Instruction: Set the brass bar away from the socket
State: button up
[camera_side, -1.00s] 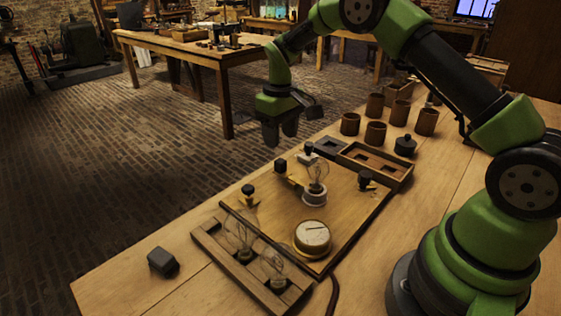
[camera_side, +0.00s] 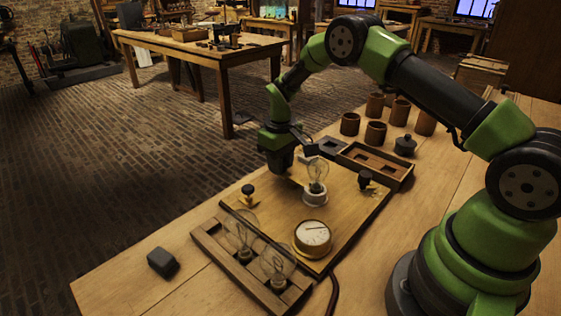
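The socket (camera_side: 315,197) is a white round base on the wooden board (camera_side: 272,224), with a clear bulb (camera_side: 318,172) standing upright in it. My gripper (camera_side: 278,170) points down at the board's far left edge, just left of the bulb. It covers the spot of a black knob and most of the brass bar seen there a second ago. A small piece of the brass bar (camera_side: 297,182) may show between my gripper and the socket, but it is too small to be sure. Whether the fingers are open or shut on anything is hidden.
A round dial (camera_side: 312,238) sits near the board's front. Black knobs stand at its left (camera_side: 248,190) and right (camera_side: 365,179). A wooden rack (camera_side: 222,247) with bulbs lies in front. Several brown jars (camera_side: 375,133) stand behind. A dark block (camera_side: 162,262) lies at left.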

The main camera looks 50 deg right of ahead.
grip_shut()
jog(key=shift+w, duration=1.35)
jog(key=o, duration=0.9)
grip_release()
jog(key=shift+c, duration=0.2)
notch_tip(320, 180, up, 10)
